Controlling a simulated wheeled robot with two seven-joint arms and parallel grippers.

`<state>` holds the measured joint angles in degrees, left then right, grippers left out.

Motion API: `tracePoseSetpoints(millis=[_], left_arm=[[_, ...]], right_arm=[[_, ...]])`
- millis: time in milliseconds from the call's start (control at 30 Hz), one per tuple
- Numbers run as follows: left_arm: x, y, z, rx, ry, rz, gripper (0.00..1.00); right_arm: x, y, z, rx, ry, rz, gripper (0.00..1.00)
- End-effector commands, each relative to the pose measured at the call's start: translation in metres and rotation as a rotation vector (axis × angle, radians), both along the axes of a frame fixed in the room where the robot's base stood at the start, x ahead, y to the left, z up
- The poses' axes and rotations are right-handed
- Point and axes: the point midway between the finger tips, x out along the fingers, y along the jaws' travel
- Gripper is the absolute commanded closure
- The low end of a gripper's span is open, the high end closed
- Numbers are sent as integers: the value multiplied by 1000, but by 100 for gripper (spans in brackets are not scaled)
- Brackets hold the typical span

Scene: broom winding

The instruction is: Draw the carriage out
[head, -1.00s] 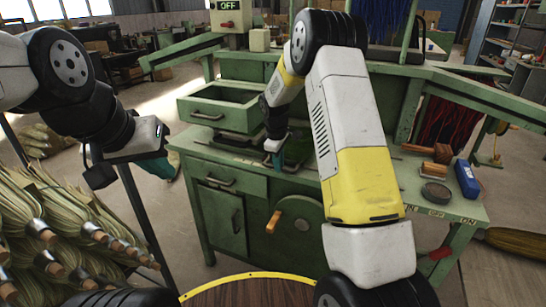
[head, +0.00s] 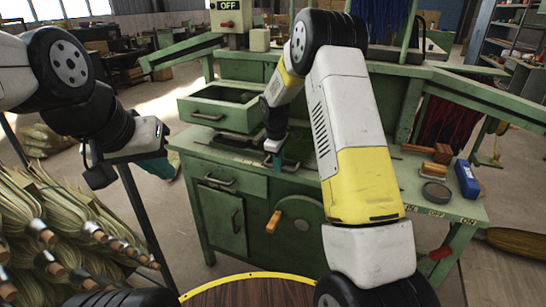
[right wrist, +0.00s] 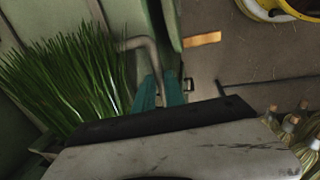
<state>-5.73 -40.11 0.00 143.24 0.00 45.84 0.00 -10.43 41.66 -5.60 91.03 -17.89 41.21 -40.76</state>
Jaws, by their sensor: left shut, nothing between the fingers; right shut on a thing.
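My right gripper (head: 273,160) is low over the front of the green workbench (head: 250,180). In the right wrist view, its teal fingers (right wrist: 161,95) are shut on a bent grey metal handle (right wrist: 143,44). Green bristles (right wrist: 65,80) lie left of the handle there and show as a dark green patch beside the gripper in the head view. The handle's far end and the carriage body it may join cannot be made out clearly. My left gripper (head: 157,166) hangs left of the bench, shut and empty, apart from everything.
An open drawer (head: 222,107) stands at the bench's left. Straw bundles (head: 60,230) fill the lower left. A blue box (head: 467,180) and a round dark tin (head: 436,192) stand at the bench's right. A crank with a wooden handle (head: 274,222) sits on the bench front.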

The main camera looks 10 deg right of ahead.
Motion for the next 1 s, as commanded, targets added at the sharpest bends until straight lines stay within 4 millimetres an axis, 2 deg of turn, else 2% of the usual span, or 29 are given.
tracePoseSetpoints(millis=[167, 367, 1000], left_arm=[[0, 0, 0, 0, 0, 0, 100], [0, 0, 0, 0, 0, 0, 100], [0, 0, 0, 0, 0, 0, 100]], right_arm=[[-4, -9, 1, -1, -1, -2, 100], [-21, -38, 1, -1, 2, -6, 100], [-110, -190, 1, -2, 1, -9, 100]])
